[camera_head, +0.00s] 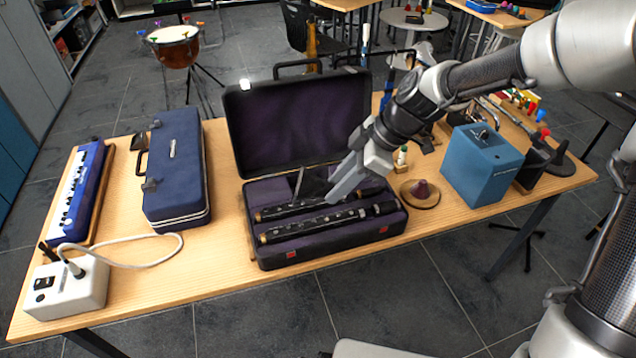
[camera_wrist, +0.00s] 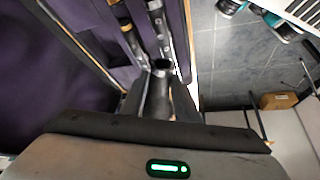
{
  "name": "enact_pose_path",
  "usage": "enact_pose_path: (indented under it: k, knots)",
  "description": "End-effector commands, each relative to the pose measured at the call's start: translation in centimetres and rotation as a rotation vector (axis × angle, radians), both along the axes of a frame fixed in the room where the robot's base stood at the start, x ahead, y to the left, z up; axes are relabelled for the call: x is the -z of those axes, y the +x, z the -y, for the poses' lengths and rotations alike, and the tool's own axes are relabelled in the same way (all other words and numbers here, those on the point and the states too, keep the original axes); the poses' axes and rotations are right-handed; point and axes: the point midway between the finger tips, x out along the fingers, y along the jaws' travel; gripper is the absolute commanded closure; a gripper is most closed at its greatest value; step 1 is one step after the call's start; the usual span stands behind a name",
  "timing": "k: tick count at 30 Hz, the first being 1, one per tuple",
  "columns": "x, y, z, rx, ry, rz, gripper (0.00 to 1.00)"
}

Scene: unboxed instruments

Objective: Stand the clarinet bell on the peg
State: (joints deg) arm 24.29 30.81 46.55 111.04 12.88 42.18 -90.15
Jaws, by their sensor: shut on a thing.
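The open clarinet case (camera_head: 260,256) lies on the table, with long black clarinet joints (camera_head: 310,226) in its purple lining. My gripper (camera_head: 338,192) reaches down into the case from the upper right. In the wrist view its fingers (camera_wrist: 160,92) are shut on a dark rounded piece, which I take to be the clarinet bell (camera_wrist: 158,100). The fingers hide most of the bell, and its lower end cannot be seen clearly. The peg (camera_head: 421,188) is a dark maroon cone on a round wooden base, standing right of the case with nothing on it.
The raised case lid (camera_head: 295,125) stands behind my gripper. A small stand with a mouthpiece-like piece (camera_head: 402,157) is behind the peg. A blue box (camera_head: 482,165) stands right of the peg. A navy case (camera_head: 176,172) and a keyboard (camera_head: 78,192) are at left.

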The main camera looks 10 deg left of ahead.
Motion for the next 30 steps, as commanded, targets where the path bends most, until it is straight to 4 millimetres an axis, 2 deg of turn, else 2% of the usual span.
enact_pose_path:
  k: [1, 3, 18, 24, 30]
  knots:
    - [-0.2, 0.1, 1.5, 0.085, -0.006, 0.003, 0.99]
    - [-0.4, 0.2, 3.2, 0.213, -0.006, 0.003, 0.99]
    - [-2.0, 1.4, 15.0, 1.117, -0.004, 0.007, 0.99]
    - [-2.4, 1.7, 18.1, 1.352, -0.002, 0.006, 0.99]
    - [-2.6, 2.0, 20.3, 1.518, -0.003, 0.006, 0.99]
